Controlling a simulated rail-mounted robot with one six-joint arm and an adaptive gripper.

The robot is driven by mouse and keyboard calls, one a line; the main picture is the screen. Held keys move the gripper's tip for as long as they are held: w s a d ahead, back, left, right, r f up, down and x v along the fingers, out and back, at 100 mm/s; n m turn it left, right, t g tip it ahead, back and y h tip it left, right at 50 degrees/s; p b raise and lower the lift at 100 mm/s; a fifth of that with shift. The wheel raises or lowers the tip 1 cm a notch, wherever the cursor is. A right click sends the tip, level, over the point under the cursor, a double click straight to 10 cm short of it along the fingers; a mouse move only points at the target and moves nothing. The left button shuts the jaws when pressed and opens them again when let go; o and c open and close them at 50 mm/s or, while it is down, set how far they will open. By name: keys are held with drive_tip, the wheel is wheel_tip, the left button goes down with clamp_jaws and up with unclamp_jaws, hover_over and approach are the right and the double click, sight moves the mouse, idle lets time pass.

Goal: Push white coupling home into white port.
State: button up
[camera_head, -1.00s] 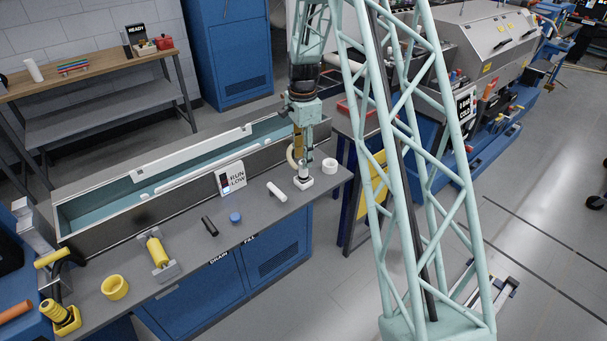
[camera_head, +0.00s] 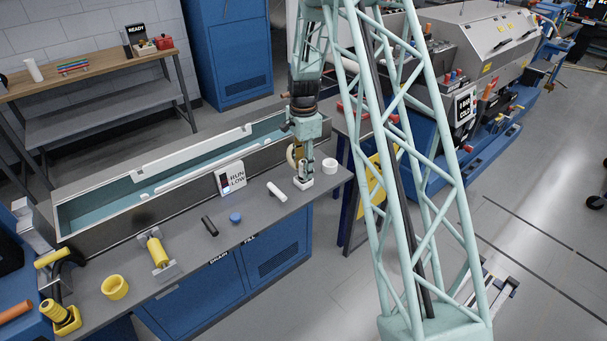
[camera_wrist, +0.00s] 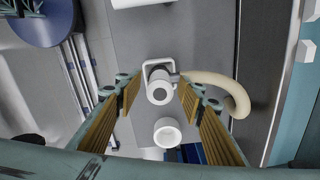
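The white port (camera_head: 303,184) is a squarish white fitting at the right end of the grey bench top; its white frame (camera_wrist: 156,64) shows in the wrist view. The white coupling (camera_wrist: 160,92) is seen end-on there, with a cream hose (camera_wrist: 236,98) curving off to the right. The coupling sits at the port, but I cannot tell how deep it is seated. My gripper (camera_wrist: 159,86) is over it, one padded finger on each side, with narrow gaps visible beside the coupling. In the head view my gripper (camera_head: 305,160) points down at the port and partly hides the coupling.
A white cup-like ring (camera_head: 329,166) stands close right of the port. A white cylinder (camera_head: 277,192) lies to the left, near a blue cap (camera_head: 235,217) and a RUN LOW sign (camera_head: 231,178). A long metal trough (camera_head: 150,205) runs behind.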

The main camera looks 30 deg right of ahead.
drive_tip(key=shift+c, duration=0.3)
drive_tip(key=c, duration=1)
drive_tip(key=shift+o, duration=0.2)
drive_tip(key=shift+r, duration=0.1)
drive_tip(key=shift+r, duration=1.7)
drive_tip(key=s+a, duration=0.2)
drive_tip(key=s, duration=0.5)
drive_tip(key=s+a+r+b, duration=0.1)
drive_tip(key=s+a, duration=0.2)
drive_tip(key=s, duration=0.5)
drive_tip(key=shift+s+r, duration=0.15)
drive_tip(key=shift+r, duration=0.05)
